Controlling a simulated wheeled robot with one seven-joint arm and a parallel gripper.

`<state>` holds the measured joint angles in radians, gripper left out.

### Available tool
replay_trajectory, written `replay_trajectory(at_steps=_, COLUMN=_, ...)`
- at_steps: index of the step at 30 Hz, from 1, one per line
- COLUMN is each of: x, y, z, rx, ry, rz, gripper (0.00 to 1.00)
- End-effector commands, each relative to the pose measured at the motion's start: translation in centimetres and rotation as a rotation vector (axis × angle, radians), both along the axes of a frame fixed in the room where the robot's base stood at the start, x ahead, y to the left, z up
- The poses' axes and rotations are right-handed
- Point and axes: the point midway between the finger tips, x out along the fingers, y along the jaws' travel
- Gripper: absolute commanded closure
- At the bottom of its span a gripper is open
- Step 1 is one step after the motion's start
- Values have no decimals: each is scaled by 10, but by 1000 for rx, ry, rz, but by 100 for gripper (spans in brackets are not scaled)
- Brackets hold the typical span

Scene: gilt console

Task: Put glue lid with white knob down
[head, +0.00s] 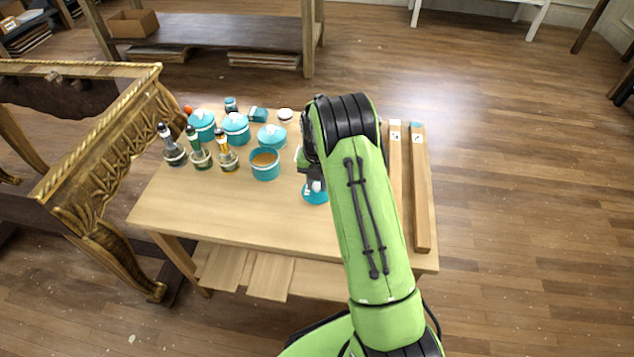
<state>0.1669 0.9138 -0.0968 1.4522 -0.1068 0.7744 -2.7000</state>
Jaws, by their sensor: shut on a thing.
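The teal glue lid (316,197) is under my gripper (314,183), over the right-middle part of the wooden table. Its knob is mostly hidden by the fingers. My gripper is shut on the lid. I cannot tell whether the lid touches the tabletop or hangs just above it. An open teal pot (265,172) with brown contents stands to the left of the lid, apart from it. My arm hides the table to the right of the lid.
Lidded teal pots (236,125) and several brush-topped jars (199,157) stand at the left and back. Two long wooden bars (421,190) lie along the right edge. The table's front (230,215) is clear. A gilt console (110,150) stands at left.

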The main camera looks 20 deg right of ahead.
Motion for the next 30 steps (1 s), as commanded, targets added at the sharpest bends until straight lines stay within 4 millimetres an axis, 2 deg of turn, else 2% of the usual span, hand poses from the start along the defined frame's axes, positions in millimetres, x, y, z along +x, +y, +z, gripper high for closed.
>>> replay_trajectory(at_steps=2, x=0, y=0, z=-4, rx=0, ry=0, rz=0, gripper=100)
replay_trajectory(at_steps=3, x=0, y=0, z=-3, rx=0, ry=0, rz=0, gripper=67)
replay_trajectory(at_steps=7, x=0, y=0, z=-2, rx=0, ry=0, rz=0, gripper=47)
replay_trajectory(at_steps=14, x=0, y=0, z=-2, rx=0, ry=0, rz=0, gripper=47)
replay_trajectory(at_steps=17, x=0, y=0, z=5, rx=0, ry=-1, rz=0, gripper=47)
replay_trajectory(at_steps=20, x=1, y=0, z=25, rx=-1, ry=-3, rz=1, gripper=47)
replay_trajectory(at_steps=27, x=1, y=0, z=91, rx=-1, ry=-4, rz=0, gripper=47)
replay_trajectory(at_steps=30, x=0, y=0, z=109, rx=0, ry=-1, rz=2, gripper=47)
